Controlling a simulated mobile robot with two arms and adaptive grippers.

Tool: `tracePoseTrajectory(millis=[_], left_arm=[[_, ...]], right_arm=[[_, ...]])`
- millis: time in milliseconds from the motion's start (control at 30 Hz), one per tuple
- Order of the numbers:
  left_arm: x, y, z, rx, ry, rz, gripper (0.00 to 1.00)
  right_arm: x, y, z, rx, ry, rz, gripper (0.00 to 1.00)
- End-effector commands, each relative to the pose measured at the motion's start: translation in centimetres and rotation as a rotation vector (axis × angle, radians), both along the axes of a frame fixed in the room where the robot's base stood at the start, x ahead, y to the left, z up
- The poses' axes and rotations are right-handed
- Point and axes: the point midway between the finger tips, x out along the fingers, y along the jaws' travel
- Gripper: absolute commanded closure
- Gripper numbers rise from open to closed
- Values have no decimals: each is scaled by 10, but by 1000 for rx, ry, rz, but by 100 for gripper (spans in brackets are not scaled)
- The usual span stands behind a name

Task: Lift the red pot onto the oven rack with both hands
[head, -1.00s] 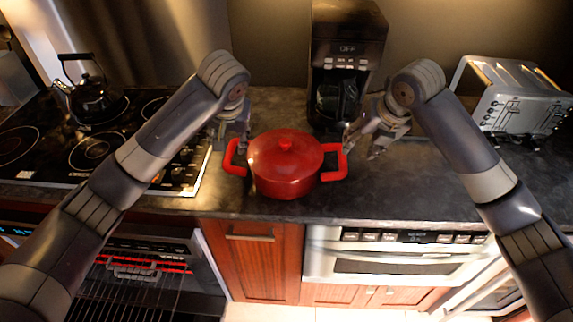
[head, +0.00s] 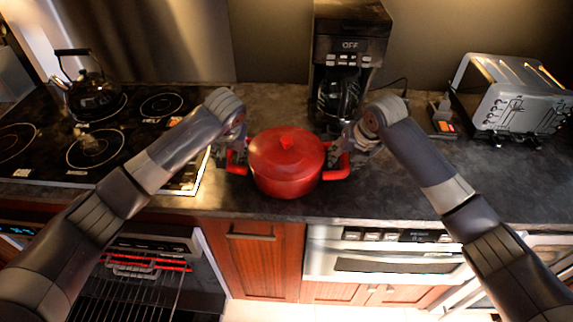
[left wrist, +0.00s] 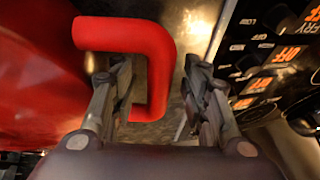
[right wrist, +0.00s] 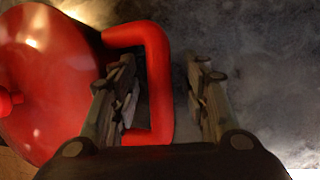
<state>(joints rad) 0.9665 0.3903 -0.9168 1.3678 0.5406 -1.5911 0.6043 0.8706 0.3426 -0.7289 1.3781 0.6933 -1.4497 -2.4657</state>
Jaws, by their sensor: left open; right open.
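The red pot (head: 286,165) with its lid on stands on the dark counter between my two grippers. Its left handle (left wrist: 158,60) shows in the left wrist view, and my open left gripper (left wrist: 158,75) has one finger over the inside of the loop and the other outside it. Its right handle (right wrist: 158,80) shows in the right wrist view, and my open right gripper (right wrist: 163,75) straddles the handle's outer bar in the same way. The oven rack (head: 125,290) is in the open oven at the lower left of the head view.
A cooktop (head: 60,150) with a black kettle (head: 90,95) lies to the left. A coffee maker (head: 345,60) stands behind the pot. A toaster (head: 515,100) stands at the right. The counter's front edge is just before the pot.

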Motion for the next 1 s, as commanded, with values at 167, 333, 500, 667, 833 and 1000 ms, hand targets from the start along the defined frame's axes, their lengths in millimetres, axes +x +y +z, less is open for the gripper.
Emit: tracePoseTrajectory(millis=[167, 333, 500, 667, 833, 1000], left_arm=[[0, 0, 0, 0, 0, -1, 58], [0, 0, 0, 0, 0, -1, 96], [0, 0, 0, 0, 0, 0, 100], [0, 0, 0, 0, 0, 0, 100], [2, -1, 6, -2, -10, -1, 100], [2, 0, 9, -2, -8, 0, 100]], right_arm=[[0, 0, 0, 0, 0, 0, 58], [0, 0, 0, 0, 0, 0, 96], [0, 0, 0, 0, 0, -1, 100], [0, 0, 0, 0, 0, -1, 100], [2, 1, 7, 4, -10, 0, 100], [2, 1, 10, 5, -9, -1, 100]])
